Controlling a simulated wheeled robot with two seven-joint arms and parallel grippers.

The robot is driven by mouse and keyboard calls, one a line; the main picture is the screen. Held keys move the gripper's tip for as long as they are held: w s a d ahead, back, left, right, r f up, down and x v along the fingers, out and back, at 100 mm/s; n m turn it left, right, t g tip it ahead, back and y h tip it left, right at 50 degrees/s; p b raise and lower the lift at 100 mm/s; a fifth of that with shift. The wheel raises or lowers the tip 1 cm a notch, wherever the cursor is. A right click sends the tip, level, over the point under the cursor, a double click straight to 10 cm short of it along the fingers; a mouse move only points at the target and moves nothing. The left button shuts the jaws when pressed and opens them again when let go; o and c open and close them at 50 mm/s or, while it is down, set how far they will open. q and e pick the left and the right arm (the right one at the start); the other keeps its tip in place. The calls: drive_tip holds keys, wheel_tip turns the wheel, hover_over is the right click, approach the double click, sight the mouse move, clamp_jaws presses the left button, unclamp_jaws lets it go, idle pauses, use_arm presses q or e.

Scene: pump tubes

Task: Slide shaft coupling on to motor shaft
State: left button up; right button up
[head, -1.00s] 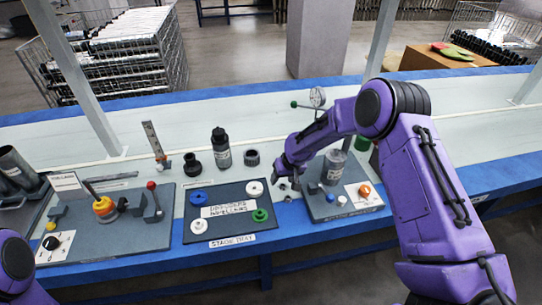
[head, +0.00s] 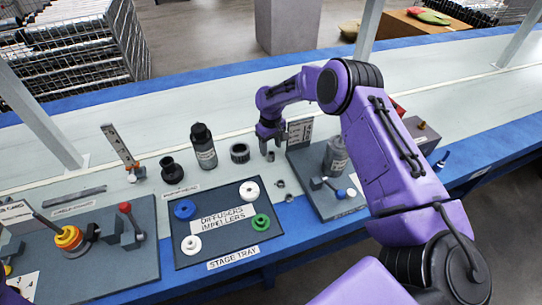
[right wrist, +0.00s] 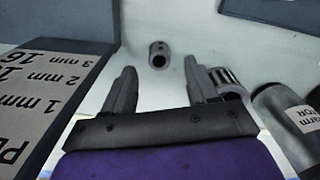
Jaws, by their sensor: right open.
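A small grey metal cylinder with a bore, likely the shaft coupling (head: 280,183), lies on the pale table between the stage tray and the right board. It also shows in the right wrist view (right wrist: 157,58), just past my fingertips. My right gripper (head: 268,150) points down, open and empty, behind the coupling; its two fingers (right wrist: 162,72) stand apart with nothing between them. A grey cylinder, likely the motor (head: 336,158), stands on the right board (head: 318,195); I cannot make out its shaft. My left gripper is out of view.
The stage tray (head: 205,245) holds coloured rings. Open table lies behind.

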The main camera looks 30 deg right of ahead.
sight(271, 153)
wheel_tip(271, 153, down, 5)
drive_tip(key=shift+d+r, duration=0.1)
drive_tip(key=shift+r, duration=0.1)
clamp_jaws()
drive_tip(key=shift+r, duration=0.15)
